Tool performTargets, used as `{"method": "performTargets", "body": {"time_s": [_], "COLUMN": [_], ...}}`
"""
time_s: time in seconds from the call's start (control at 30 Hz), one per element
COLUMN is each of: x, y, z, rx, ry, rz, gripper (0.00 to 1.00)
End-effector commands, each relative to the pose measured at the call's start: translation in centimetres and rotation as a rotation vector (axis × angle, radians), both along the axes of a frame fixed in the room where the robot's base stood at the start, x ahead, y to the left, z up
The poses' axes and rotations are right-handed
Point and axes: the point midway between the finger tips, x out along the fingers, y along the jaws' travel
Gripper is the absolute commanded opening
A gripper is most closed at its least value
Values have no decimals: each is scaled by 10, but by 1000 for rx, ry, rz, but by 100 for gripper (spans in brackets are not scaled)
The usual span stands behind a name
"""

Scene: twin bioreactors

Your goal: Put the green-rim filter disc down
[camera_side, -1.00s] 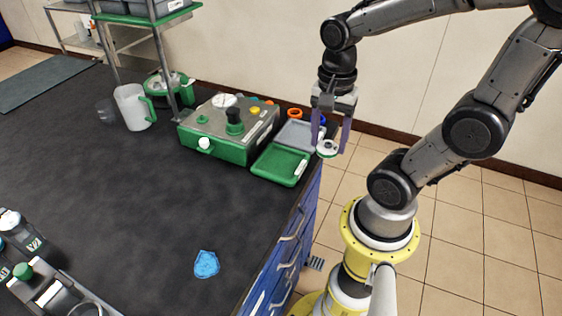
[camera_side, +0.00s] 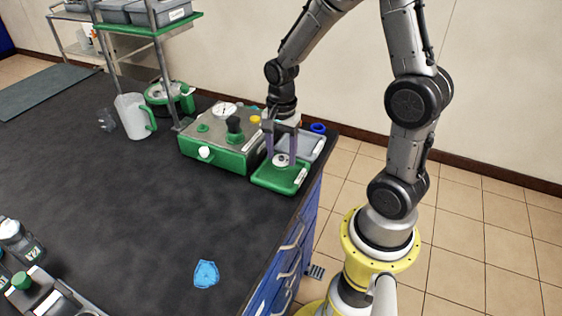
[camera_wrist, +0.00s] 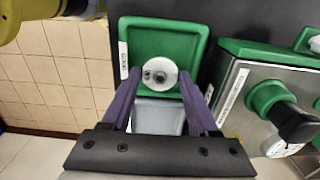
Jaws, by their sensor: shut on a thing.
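The filter disc (camera_side: 282,160) is a pale round piece with a dark centre; its green rim is hard to tell against the green behind it. My gripper (camera_side: 281,157) points down and is shut on the disc, over the green tray (camera_side: 290,184). In the wrist view the disc (camera_wrist: 159,80) sits between the two purple fingertips, with the green tray (camera_wrist: 165,40) behind it. I cannot tell whether the disc touches the tray floor.
A grey tray (camera_side: 314,146) adjoins the green one. The green-and-metal device (camera_side: 215,145) with a gauge and knobs stands close to the left. A blue ring (camera_side: 318,128) lies behind.

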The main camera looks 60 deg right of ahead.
Motion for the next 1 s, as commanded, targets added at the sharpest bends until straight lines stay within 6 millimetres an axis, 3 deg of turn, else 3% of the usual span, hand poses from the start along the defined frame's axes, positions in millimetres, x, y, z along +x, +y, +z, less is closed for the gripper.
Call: {"method": "performTargets", "body": {"time_s": [0.23,0.67,0.7,0.83,1.0], "x": [1,1,2,1,1], "y": [0,0,-1,-1,0], "z": [-31,-36,-36,-36,-35], "rx": [1,0,0,0,0], "ry": [3,1,0,1,1], "rz": [0,0,0,0,0], "gripper": [9,9,66,89,90]}}
